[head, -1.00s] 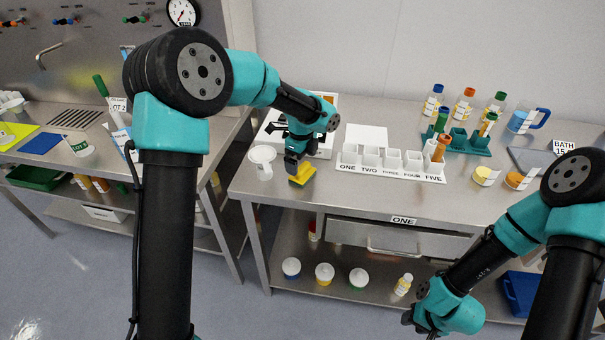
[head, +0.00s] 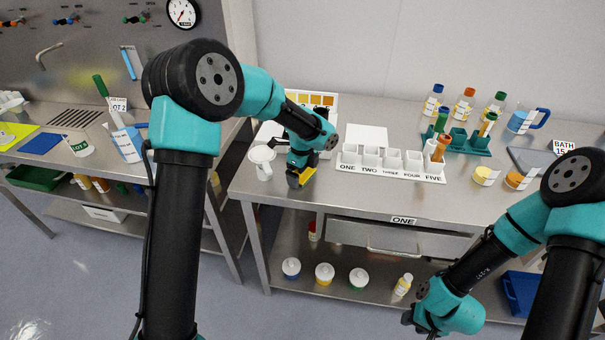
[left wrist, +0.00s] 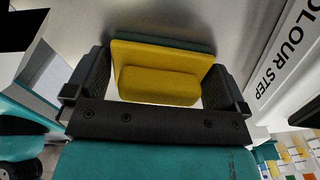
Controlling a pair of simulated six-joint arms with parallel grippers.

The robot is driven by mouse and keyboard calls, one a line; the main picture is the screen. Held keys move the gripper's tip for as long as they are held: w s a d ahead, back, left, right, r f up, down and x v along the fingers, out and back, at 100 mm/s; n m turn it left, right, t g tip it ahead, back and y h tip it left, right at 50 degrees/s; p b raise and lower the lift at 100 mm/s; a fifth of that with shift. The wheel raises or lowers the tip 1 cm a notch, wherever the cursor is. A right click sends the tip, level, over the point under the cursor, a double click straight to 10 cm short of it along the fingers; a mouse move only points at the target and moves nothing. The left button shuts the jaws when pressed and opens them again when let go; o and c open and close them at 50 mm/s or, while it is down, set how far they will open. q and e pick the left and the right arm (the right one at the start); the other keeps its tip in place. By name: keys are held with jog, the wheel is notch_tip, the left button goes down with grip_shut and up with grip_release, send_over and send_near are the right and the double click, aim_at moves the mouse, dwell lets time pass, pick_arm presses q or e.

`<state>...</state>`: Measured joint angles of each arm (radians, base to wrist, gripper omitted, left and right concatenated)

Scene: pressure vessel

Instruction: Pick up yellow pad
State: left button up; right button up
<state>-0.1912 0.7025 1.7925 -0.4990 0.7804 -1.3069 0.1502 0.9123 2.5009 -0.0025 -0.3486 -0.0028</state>
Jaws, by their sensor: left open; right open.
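The yellow pad (left wrist: 160,78) lies between the two open fingers of my left gripper (left wrist: 155,90) in the left wrist view. It has a yellow raised block on a wider yellow plate with a dark green layer at the far side. In the head view the pad (head: 308,174) shows only as a yellow sliver beside my left gripper (head: 300,180), at the table's front edge. The gripper covers most of it. My right gripper (head: 425,320) is low at the lower right, away from the pad; its fingers are hard to see.
A white mug (head: 262,163) stands just left of the left gripper. A white rack (head: 392,168) labelled ONE to FIVE stands to its right. A white board (head: 320,99) with coloured squares lies behind. Bottles and a teal rack (head: 462,143) stand further right.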

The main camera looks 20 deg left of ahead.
pick_arm(q)
jog(key=c, duration=0.7)
jog(key=shift+r, duration=0.1)
jog(key=shift+r, duration=1.4)
jog(key=s+d, duration=0.1)
jog(key=s, duration=0.4)
jog(key=s+d+r, duration=0.1)
jog(key=s+d, duration=0.1)
jog(key=s, duration=0.3)
jog(key=s+d+r, duration=0.1)
jog(key=s, duration=0.4)
jog(key=shift+s+d, duration=0.2)
jog(key=o, duration=0.4)
jog(key=shift+c, duration=1.2)
